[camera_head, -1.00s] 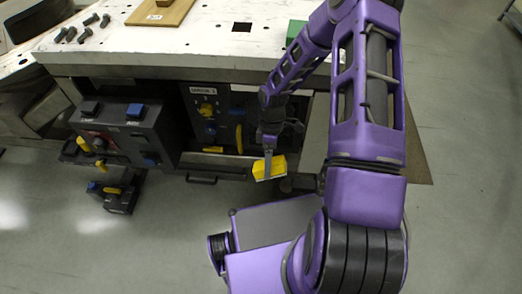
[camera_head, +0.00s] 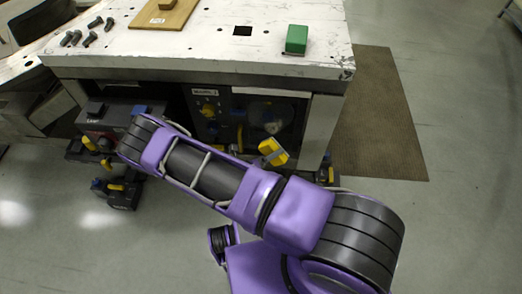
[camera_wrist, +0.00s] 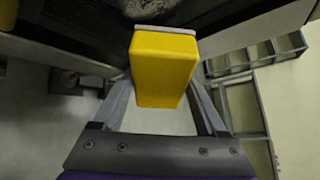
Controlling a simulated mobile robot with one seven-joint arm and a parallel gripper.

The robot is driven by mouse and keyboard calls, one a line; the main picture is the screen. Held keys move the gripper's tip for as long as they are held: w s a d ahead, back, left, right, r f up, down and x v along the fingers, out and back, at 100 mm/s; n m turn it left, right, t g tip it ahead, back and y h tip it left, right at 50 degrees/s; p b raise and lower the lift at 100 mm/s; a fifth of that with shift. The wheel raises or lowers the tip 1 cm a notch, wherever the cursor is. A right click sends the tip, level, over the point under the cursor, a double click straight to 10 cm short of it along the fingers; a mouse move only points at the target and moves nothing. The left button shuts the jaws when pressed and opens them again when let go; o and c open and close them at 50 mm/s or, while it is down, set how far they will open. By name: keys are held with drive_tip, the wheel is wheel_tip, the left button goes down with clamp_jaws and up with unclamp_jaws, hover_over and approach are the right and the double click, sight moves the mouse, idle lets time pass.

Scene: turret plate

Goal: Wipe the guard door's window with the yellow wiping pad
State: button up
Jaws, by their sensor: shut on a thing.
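The yellow wiping pad (camera_head: 275,151) is a yellow block with a pale grey face, held tilted just in front of the guard door. It also fills the middle of the wrist view (camera_wrist: 163,72), its pale face toward the dark door. My gripper (camera_wrist: 160,98) is shut on it, one finger on each side. The guard door's window (camera_head: 268,112) is a dark framed panel under the bench top, with a greyish smudge (camera_head: 272,126) low on it. The smudge also shows at the top of the wrist view (camera_wrist: 150,8). I cannot tell whether the pad touches the window.
A control panel (camera_head: 206,104) with a yellow knob is left of the door. My arm partly covers the control box (camera_head: 101,117). The white bench top (camera_head: 200,50) carries a green block (camera_head: 297,39), a wooden board and bolts. A brown mat (camera_head: 375,120) lies on the right.

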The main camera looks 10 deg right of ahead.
sight(261, 151)
drive_tip(key=w+a+n+t+y, duration=0.1)
drive_tip(key=a+n+t+y, duration=0.1)
drive_tip(key=t, duration=0.1)
drive_tip(key=w+a+f+n+t+y, duration=0.1)
drive_tip(key=n+t, duration=0.1)
drive_tip(key=shift+w+f+p, duration=0.1)
drive_tip(key=shift+w+p, duration=0.2)
drive_tip(key=shift+w+d+b, duration=0.1)
drive_tip(key=shift+w+d, duration=0.2)
drive_tip(key=shift+w, duration=0.65)
drive_tip(key=shift+w+d+b, duration=0.1)
drive_tip(key=shift+w+d, duration=0.15)
drive_tip(key=shift+w, duration=0.65)
drive_tip(key=shift+w+d+b, duration=0.1)
drive_tip(key=shift+w+d, duration=0.2)
drive_tip(key=shift+w, duration=0.65)
drive_tip(key=shift+w+d+b, duration=0.25)
drive_tip(key=shift+w+b, duration=0.1)
drive_tip(key=shift+w, duration=0.5)
